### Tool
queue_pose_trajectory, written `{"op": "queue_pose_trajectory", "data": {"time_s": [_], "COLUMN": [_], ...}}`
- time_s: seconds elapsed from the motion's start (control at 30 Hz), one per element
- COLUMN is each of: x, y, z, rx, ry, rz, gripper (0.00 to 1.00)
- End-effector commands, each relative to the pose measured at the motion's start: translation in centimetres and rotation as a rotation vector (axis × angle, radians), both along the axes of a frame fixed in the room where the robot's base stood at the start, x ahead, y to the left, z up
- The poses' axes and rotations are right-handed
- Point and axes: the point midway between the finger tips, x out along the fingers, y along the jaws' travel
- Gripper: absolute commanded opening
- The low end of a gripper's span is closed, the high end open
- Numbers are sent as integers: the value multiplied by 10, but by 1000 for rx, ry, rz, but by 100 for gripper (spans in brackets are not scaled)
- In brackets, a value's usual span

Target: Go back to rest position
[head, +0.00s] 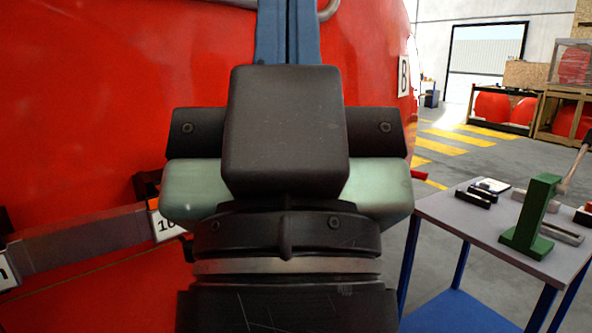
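My gripper (287,130) fills the middle of the head view, seen from behind with its dark housing and pale green sides. It is in front of a large red curved nosecone (120,80), which fills the left and centre. A blue upright part (287,30) shows above the housing, against the red surface. I cannot tell whether it belongs to the gripper or lies beyond it. The fingertips are not clearly seen, so I cannot tell whether they are open or hold anything.
A grey-topped blue table (470,228) stands at the right, with a green stand (530,217) and several small dark items on it. Racks with red parts (500,108) stand at the back right. Open floor with yellow stripes (440,148) lies between.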

Motion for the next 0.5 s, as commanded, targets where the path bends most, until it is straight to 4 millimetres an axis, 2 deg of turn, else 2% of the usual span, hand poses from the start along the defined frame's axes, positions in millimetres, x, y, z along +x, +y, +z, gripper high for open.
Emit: {"op": "queue_pose_trajectory", "data": {"time_s": [0.03,0.2,0.4,0.5], "x": [4,5,5,6], "y": [-3,-4,-4,-4], "z": [30,77,126,140], "rx": [0,0,-2,-2], "ry": [8,9,10,10], "rz": [-12,-15,-16,-16], "gripper": [0,0,0,0]}}
